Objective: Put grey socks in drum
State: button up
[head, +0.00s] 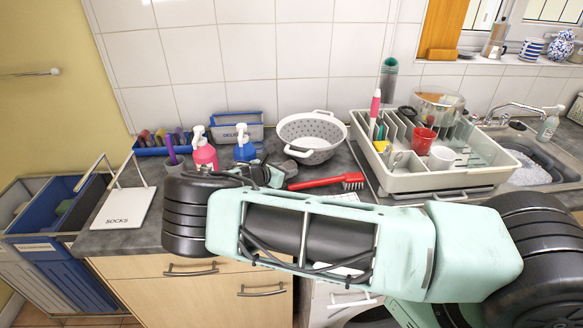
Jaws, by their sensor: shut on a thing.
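My gripper (262,174) shows small and partly hidden behind the black wrist joint of my arm, above the counter in the middle. It is shut on a small grey thing (250,168) that looks like the grey socks, though its shape is hard to make out. The white washing machine (322,302) stands under the counter at the bottom centre. My forearm covers much of its front. Only part of its dark round drum opening (372,318) shows at the bottom edge. My gripper is well above and left of the drum.
A white holder marked SOCKS (122,210) stands at the counter's left end. Spray bottles (204,152), a grey colander (310,135), a red brush (328,182) and a full dish rack (455,178) crowd the counter. Blue and grey bins (60,270) stand at left. A soapy sink (535,165) is at right.

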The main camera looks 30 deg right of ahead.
jog(key=p+x, duration=0.1)
jog(key=x, duration=0.2)
jog(key=shift+f, duration=0.2)
jog(key=shift+w+d+f, duration=0.1)
jog(key=shift+d+f, duration=0.1)
jog(key=shift+f, duration=0.2)
jog(key=shift+f, duration=0.1)
jog(key=o, duration=1)
jog(key=shift+c, duration=0.2)
